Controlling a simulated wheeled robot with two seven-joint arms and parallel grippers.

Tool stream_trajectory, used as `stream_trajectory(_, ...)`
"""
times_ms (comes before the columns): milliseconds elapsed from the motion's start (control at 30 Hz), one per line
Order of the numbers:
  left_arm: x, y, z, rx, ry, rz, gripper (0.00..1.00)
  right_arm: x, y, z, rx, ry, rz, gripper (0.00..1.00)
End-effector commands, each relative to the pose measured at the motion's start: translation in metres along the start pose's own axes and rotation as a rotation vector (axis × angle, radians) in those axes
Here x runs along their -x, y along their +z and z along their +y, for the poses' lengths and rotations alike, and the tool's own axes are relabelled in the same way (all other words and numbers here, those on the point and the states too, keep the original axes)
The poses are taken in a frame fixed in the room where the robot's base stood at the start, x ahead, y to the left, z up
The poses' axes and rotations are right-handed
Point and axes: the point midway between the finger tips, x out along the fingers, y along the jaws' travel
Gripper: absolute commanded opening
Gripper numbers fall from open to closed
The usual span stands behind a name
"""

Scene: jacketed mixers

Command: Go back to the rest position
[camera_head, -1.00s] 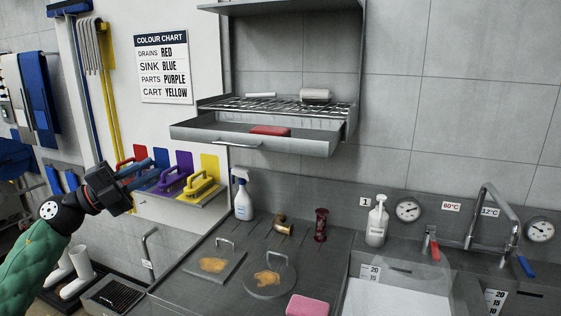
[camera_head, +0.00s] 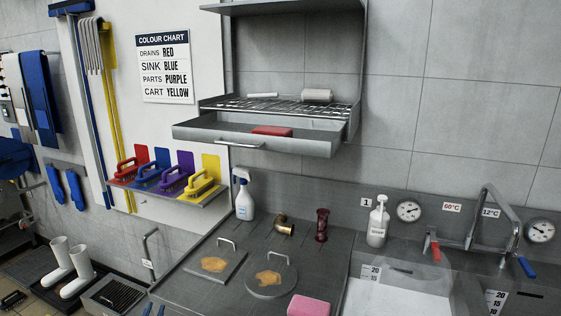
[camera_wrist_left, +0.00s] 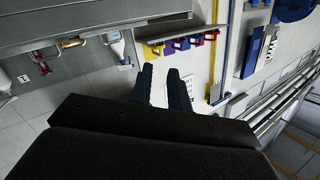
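My right gripper is not in view.
The steel counter (camera_head: 200,290) holds a spray bottle (camera_head: 244,200), a disc (camera_head: 270,279) and a plate (camera_head: 215,263) with brown stains, fittings and a pink sponge (camera_head: 308,306). A drawer (camera_head: 255,138) juts out above. White boots (camera_head: 68,268) stand at left.

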Motion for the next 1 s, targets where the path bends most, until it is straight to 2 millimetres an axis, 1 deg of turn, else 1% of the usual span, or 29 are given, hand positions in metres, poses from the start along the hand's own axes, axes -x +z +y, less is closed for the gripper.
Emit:
stream_trajectory(33, 0.015, 0.025, 0.013, 0.023, 0.019, -0.094, 0.18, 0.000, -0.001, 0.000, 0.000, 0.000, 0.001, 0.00)
stream_trajectory(100, 0.038, 0.058, 0.031, 0.045, 0.050, -0.231, 0.18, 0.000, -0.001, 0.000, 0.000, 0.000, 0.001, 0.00)
stream_trajectory(167, 0.059, 0.083, 0.046, 0.061, 0.082, -0.343, 0.18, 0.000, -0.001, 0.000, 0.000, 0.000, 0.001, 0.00)
stream_trajectory(200, 0.075, 0.099, 0.056, 0.070, 0.106, -0.417, 0.18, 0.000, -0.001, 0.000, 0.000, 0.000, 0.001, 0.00)
stream_trajectory(300, 0.113, 0.130, 0.078, 0.086, 0.167, -0.577, 0.18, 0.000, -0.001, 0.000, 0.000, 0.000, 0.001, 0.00)
stream_trajectory(400, 0.144, 0.151, 0.095, 0.094, 0.220, -0.695, 0.18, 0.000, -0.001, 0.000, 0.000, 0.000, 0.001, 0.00)
stream_trajectory(500, 0.169, 0.164, 0.107, 0.098, 0.264, -0.782, 0.18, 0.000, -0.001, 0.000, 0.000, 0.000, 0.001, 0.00)
stream_trajectory(700, 0.211, 0.181, 0.126, 0.104, 0.342, -0.918, 0.18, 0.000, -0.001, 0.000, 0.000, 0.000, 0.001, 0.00)
stream_trajectory(900, 0.246, 0.191, 0.140, 0.108, 0.410, -1.021, 0.18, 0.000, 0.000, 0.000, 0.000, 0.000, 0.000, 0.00)
stream_trajectory(1000, 0.258, 0.197, 0.147, 0.108, 0.438, -1.062, 0.18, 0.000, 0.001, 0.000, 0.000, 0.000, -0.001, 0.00)
